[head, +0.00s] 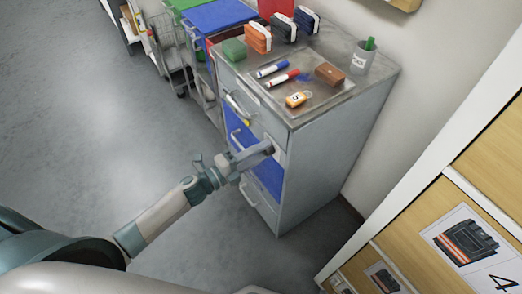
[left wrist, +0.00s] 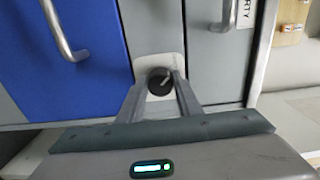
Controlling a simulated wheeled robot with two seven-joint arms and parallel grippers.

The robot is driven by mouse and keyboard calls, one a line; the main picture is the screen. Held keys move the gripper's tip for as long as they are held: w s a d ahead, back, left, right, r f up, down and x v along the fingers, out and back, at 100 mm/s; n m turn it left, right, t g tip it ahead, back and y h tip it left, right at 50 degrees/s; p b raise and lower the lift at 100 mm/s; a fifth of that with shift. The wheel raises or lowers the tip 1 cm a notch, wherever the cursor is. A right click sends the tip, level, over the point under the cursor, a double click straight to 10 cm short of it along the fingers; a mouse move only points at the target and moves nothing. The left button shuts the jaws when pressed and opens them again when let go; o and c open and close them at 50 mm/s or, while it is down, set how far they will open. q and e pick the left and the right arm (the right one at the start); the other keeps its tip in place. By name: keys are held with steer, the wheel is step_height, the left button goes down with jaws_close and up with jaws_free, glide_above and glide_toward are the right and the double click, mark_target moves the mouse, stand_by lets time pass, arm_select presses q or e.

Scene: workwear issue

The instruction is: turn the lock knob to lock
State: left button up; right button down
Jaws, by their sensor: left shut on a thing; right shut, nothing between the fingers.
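The lock knob (left wrist: 160,81) is a small round black knob with a light pointer mark, set in a pale plate (left wrist: 147,64) on the cabinet front. My left gripper (left wrist: 161,93) is shut on the knob, one finger on either side of it. In the head view, my left gripper (head: 268,149) reaches the upper front of the grey cabinet (head: 318,160) near its right corner; the knob itself is hidden there. The pointer appears slanted in the left wrist view. My right gripper is not in view.
The cabinet has blue fronts (head: 264,172) and bar handles (head: 237,106). On its top are markers (head: 283,78), a brown block (head: 328,74), an orange-and-white item (head: 298,99) and a grey cup (head: 363,58). The floor at left (head: 70,120) is clear.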

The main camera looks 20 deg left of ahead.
arm_select(q)
steer(key=o, duration=1)
steer(key=shift+o, duration=0.2)
steer(key=b+v, duration=0.3)
steer(key=v, duration=1.4)
steer(key=shift+a, duration=0.25)
arm_select(e)
steer(key=s+d+f+g, duration=0.1)
steer(key=s+d+f+g+h, duration=0.1)
steer(key=d+f, duration=0.1)
steer(key=shift+s+d+f+g, duration=0.15)
steer(key=shift+s+g, duration=0.05)
steer(key=shift+g, duration=0.2)
arm_select(q)
steer(key=shift+s+f, duration=0.1)
